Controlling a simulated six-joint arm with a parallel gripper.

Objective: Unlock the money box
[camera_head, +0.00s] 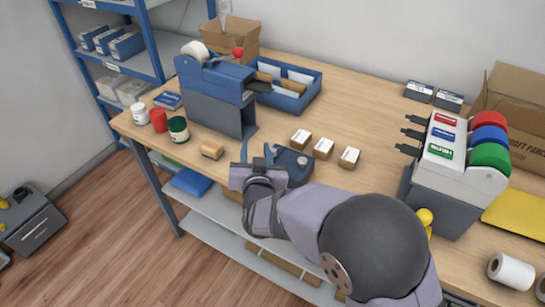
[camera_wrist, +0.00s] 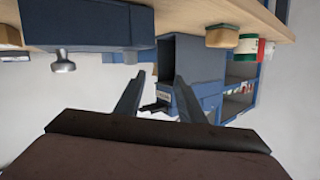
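A small dark blue box (camera_head: 294,170), which looks like the money box, sits near the front edge of the counter. It also shows upside down in the wrist view (camera_wrist: 90,26), with a short silver knob (camera_wrist: 62,65) standing out from its top. My gripper (camera_head: 257,153) is at the left of this box in the head view, partly covering it. In the wrist view its two fingers are spread with nothing between them, and the knob is off to their left. I cannot tell from these frames whether the box is locked.
A blue and grey machine (camera_head: 215,95) with a red knob stands behind my gripper. Several small parcels (camera_head: 323,148) lie right of the box, and a lone one (camera_head: 212,149) left of it. Jars (camera_head: 178,130) stand at left.

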